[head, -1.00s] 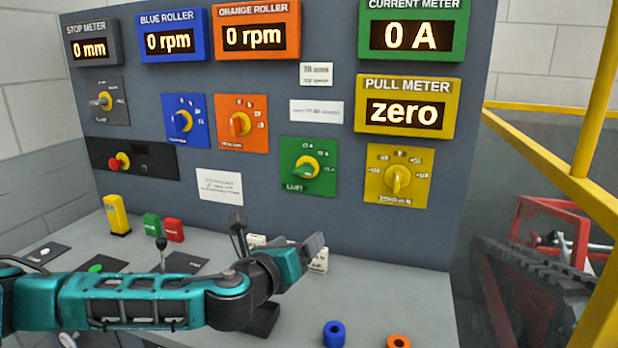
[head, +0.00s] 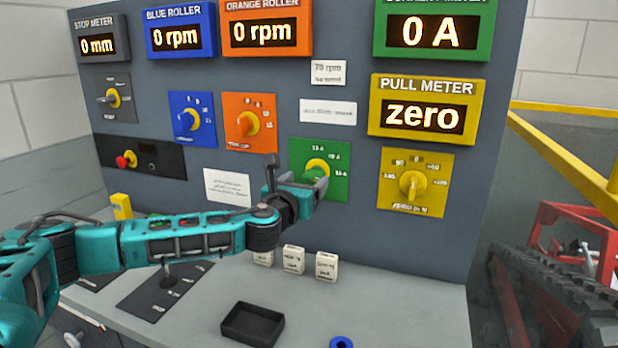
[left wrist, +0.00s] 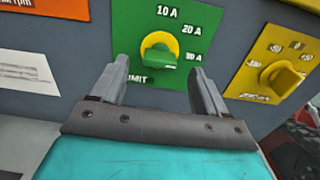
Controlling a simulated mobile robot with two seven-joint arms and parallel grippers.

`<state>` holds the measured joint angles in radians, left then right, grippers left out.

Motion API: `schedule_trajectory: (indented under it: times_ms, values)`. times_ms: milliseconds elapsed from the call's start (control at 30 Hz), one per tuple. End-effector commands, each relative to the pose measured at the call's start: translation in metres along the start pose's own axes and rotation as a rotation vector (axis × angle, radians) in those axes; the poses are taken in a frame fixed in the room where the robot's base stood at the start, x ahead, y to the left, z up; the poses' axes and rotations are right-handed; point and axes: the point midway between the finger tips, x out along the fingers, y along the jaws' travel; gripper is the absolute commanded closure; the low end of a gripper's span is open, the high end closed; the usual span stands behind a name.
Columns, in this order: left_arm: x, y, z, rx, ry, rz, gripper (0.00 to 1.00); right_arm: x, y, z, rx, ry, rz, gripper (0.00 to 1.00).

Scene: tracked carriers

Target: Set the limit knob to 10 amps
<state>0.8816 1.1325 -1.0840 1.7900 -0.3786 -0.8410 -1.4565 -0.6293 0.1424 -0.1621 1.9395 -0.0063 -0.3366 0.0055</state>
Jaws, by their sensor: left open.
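The limit knob (left wrist: 157,48) is a green knob with a yellow ring on a green plate (head: 340,181) marked LIMIT, with 10 A above it, 20 A upper right and 30 A right. I cannot tell which mark the knob points at. My left gripper (head: 314,183) is open in front of the plate and partly covers the knob in the head view. In the left wrist view the two fingers (left wrist: 158,80) are spread, with the knob between and just beyond the tips, apart from them. The green current meter (head: 430,34) reads 0 A.
The yellow pull knob (head: 412,184) is right of the green plate, and the orange knob (head: 249,122) is to its left. A black tray (head: 252,325) and several small white blocks (head: 294,260) are on the desk below my arm.

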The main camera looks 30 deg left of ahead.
Motion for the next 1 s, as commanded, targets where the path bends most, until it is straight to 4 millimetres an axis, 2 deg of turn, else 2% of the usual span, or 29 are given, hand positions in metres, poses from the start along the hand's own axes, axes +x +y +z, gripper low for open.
schedule_trajectory:
  times_ms: [100,233,633,1000]
  values:
    - [0.015,0.000,0.000,-0.001,-0.001,0.001,0.26,0.000,0.000,-0.001,0.000,0.001,0.000,0.57]
    - [0.025,0.000,0.000,-0.002,-0.001,0.000,0.26,0.000,0.000,-0.002,-0.001,0.003,0.000,0.57]
    - [0.029,0.000,0.000,-0.001,0.000,-0.001,0.26,0.001,0.001,-0.004,-0.002,0.008,0.000,0.57]
    - [0.029,0.000,0.000,-0.001,0.000,0.000,0.61,0.001,0.000,-0.004,-0.002,0.009,0.000,0.57]
